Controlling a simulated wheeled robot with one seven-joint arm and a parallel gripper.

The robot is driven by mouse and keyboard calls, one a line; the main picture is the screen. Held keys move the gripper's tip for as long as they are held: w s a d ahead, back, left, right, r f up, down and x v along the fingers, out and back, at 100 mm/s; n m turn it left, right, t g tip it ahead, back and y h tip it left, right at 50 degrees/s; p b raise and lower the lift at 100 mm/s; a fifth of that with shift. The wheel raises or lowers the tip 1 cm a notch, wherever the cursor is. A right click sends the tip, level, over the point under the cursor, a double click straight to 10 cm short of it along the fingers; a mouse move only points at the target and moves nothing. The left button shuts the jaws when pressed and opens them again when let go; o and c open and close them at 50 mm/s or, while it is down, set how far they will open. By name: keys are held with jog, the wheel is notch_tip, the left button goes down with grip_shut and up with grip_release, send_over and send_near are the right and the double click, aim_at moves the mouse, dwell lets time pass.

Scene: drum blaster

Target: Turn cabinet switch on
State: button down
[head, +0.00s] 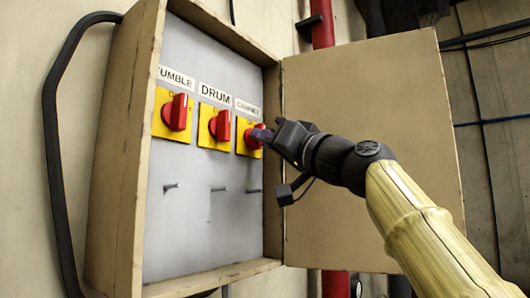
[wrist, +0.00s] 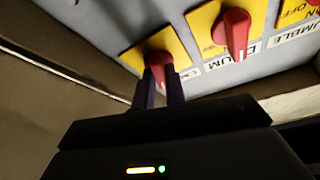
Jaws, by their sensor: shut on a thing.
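The cabinet switch (head: 252,138) is a red rotary knob on a yellow plate, the rightmost of three under the "CABINET" label in the head view. It also shows in the wrist view (wrist: 158,60), between my fingers. My gripper (head: 264,136) reaches in from the right, its fingers shut on the red knob. In the wrist view my gripper (wrist: 160,85) has a finger on each side of the knob. The fingers hide part of the knob, so its exact angle is hard to tell.
The drum switch (head: 220,125) and the tumble switch (head: 176,112) sit to the left on the same grey panel (head: 190,235). Small pegs stick out below them. The box's open door (head: 370,230) stands to the right, behind my arm. A red pipe (head: 322,25) runs behind it.

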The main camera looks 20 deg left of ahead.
jog(key=shift+w+n+g+y, duration=0.1)
jog(key=shift+n+g+y, duration=0.5)
jog(key=shift+n, duration=1)
jog(key=shift+d+r, duration=0.1)
jog(key=c, duration=1.4)
grip_release()
jog(key=shift+c, duration=0.2)
jog(key=shift+g, duration=0.3)
jog(key=b+v, duration=1.1)
jog(key=v, duration=0.6)
jog(key=shift+o, duration=0.3)
jog(key=shift+d, duration=0.1)
